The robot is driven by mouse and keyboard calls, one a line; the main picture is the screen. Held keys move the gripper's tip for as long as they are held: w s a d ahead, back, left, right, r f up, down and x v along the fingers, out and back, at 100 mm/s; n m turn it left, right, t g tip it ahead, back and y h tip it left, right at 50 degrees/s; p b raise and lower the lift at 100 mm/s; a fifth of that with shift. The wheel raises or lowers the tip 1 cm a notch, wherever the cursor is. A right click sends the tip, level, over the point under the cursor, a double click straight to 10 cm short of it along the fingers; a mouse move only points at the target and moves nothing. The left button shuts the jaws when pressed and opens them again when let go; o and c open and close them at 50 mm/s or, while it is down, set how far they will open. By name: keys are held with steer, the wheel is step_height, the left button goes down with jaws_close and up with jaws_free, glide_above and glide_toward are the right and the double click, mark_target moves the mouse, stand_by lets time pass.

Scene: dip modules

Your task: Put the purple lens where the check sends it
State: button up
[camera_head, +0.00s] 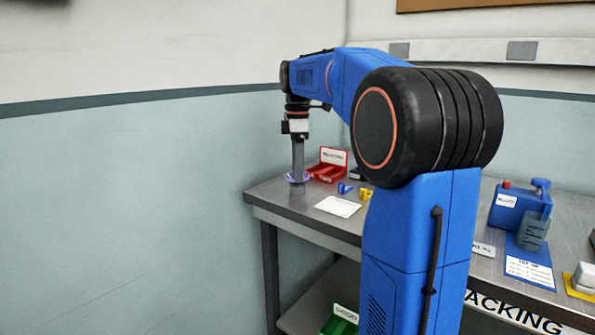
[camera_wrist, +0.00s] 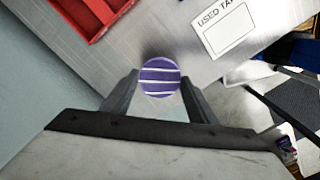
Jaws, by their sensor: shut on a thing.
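The purple lens (camera_wrist: 160,77) is a round purple disc with pale stripes in the wrist view. It sits between the two fingers of my gripper (camera_wrist: 158,92), which is shut on it. In the head view the purple lens (camera_head: 297,178) shows at the fingertips of my gripper (camera_head: 298,172), at the left end of the metal table (camera_head: 275,192). I cannot tell whether the lens touches the table. A red tray (camera_head: 325,173) with a labelled back plate stands just right of the gripper; its label is too small to read.
A white card (camera_head: 338,206), marked "USED TA…" in the wrist view (camera_wrist: 228,28), lies nearby. Small blue (camera_head: 344,188) and yellow (camera_head: 365,194) pieces lie beside it. A blue device (camera_head: 520,205) stands further right. A green bin (camera_head: 341,321) is on the lower shelf.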

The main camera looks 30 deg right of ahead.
steer(key=shift+f, duration=0.4)
steer(key=shift+f, duration=0.1)
steer(key=o, duration=1.1)
step_height(320, 180, up, 12)
steer(key=s+a+f+m+t, duration=0.1)
steer(key=s+a+f+m, duration=0.3)
steer(key=s+f, duration=0.6)
steer(key=s+a+f+m+t, duration=0.2)
steer(key=s+a+f+m, duration=0.2)
steer(key=s+f, duration=0.6)
steer(key=s+a+f+m+t, duration=0.2)
steer(key=s+a+f+m, duration=0.2)
steer(key=s+a+f, duration=0.3)
steer(key=s+f, duration=0.3)
steer(key=f, duration=0.1)
steer(key=shift+s+a+m, duration=0.15)
steer(key=shift+a+m, duration=0.15)
steer(key=shift+a, duration=0.1)
